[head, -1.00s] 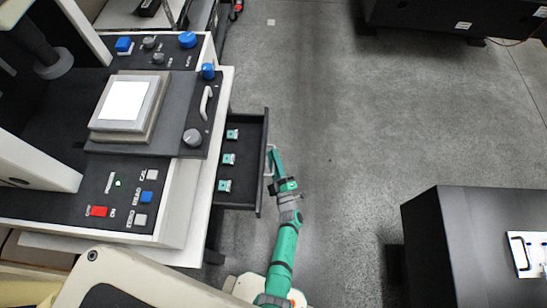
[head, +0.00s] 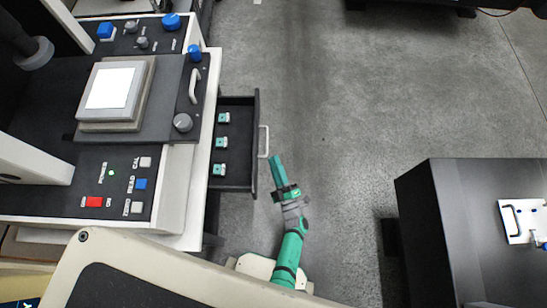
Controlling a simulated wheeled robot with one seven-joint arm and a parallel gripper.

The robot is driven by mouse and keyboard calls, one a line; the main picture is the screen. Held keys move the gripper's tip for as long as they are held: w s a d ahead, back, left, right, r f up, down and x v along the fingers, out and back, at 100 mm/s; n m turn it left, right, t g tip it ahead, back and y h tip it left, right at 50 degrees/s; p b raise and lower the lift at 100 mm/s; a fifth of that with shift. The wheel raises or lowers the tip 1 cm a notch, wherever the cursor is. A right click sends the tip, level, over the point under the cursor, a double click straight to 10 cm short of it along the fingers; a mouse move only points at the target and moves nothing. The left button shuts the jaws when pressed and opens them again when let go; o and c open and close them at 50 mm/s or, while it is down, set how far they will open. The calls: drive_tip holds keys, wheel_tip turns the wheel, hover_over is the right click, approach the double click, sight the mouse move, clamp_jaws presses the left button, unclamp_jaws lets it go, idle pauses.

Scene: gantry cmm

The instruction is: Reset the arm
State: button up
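My green arm reaches up from the bottom centre in the head view. My gripper (head: 276,163) is just to the right of the open drawer's light handle (head: 263,141), with a small gap between them. The fingers show as one green shape from above, so I cannot tell whether they are open or shut. Nothing is visible in the gripper. The black drawer (head: 240,180) is pulled out from the machine and holds three small teal-and-white pieces, one of them at the middle (head: 219,142).
The measuring machine (head: 160,195) with buttons, knobs and a grey block (head: 112,90) stands at left. A black cabinet (head: 415,200) with a white plate (head: 520,222) on top stands at right. Another dark unit is at the top right. The grey floor between is clear.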

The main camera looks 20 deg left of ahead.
idle(0.5)
drive_tip(key=s+d+r+m+t+h, duration=0.1)
drive_tip(key=s+d+r+m+h, duration=0.35)
drive_tip(key=s, duration=0.25)
drive_tip(key=s+d+r+m+h, duration=0.3)
drive_tip(key=s+d+r+m, duration=0.25)
drive_tip(key=s, duration=0.25)
drive_tip(key=s+r+m+g+h, duration=0.1)
drive_tip(key=s+r+m, duration=0.3)
drive_tip(key=r, duration=0.4)
drive_tip(key=s+r+m+g+h, duration=0.1)
drive_tip(key=s+r+m+h, duration=0.2)
drive_tip(key=r, duration=0.6)
drive_tip(key=shift+s+d+m, duration=0.2)
drive_tip(key=shift+s+m, duration=0.8)
drive_tip(key=shift+s, duration=0.25)
drive_tip(key=shift+h, duration=0.25)
